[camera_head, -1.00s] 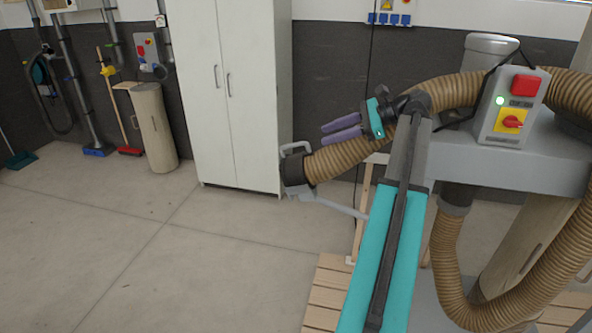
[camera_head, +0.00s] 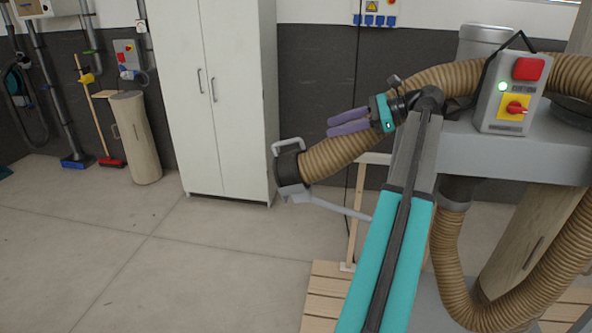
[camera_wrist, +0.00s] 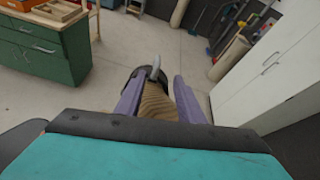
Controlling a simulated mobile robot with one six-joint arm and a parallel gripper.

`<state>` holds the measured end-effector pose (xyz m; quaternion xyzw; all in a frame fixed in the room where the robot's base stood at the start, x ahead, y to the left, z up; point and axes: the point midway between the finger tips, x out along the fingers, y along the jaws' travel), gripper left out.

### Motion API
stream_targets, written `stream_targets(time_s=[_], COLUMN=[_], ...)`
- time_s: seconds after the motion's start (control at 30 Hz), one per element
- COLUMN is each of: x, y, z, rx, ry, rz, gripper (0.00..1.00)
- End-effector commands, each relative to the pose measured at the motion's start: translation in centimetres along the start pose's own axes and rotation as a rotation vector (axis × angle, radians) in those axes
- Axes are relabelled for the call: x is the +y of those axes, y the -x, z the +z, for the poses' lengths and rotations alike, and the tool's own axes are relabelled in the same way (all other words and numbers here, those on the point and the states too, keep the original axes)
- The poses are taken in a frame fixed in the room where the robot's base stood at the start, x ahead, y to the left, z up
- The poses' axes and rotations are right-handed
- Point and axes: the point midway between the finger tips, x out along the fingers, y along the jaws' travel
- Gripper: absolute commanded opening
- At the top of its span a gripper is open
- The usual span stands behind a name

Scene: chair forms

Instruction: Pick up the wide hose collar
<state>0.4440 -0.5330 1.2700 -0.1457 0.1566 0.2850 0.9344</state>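The wide hose collar appears as a dark ring (camera_head: 288,167) at the free end of the ribbed tan hose (camera_head: 335,154), with a grey bracket or handle on it. My gripper (camera_head: 330,127) has two purple fingers, apart and empty. In the head view they lie over the upper side of the hose, back from the collar. In the wrist view the fingers (camera_wrist: 158,78) show on either side of the hose (camera_wrist: 158,103), and the dark collar (camera_wrist: 140,75) with its grey handle lies beyond, partly hidden by the fingers. I cannot tell whether they touch the hose.
A grey machine arm with a control box (camera_head: 510,95) stands at right. A white cabinet (camera_head: 228,100) is behind the collar. Wooden slats (camera_head: 327,290) lie below. A green drawer cabinet (camera_wrist: 45,55) shows in the wrist view.

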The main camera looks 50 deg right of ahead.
Motion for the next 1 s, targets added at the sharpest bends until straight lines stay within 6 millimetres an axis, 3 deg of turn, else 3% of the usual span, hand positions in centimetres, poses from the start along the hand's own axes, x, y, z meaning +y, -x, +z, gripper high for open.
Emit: stream_targets(time_s=[0.27, 0.7, 1.0], x=[0.1, 0.1, 0.0], y=[-1.8, -7.6, -8.5], z=[0.1, 0.0, -0.2], rx=[0.000, 0.000, 0.001], ry=[0.000, -0.001, -0.001], rz=[0.000, 0.000, -0.002], gripper=[0.35, 0.35, 0.35])
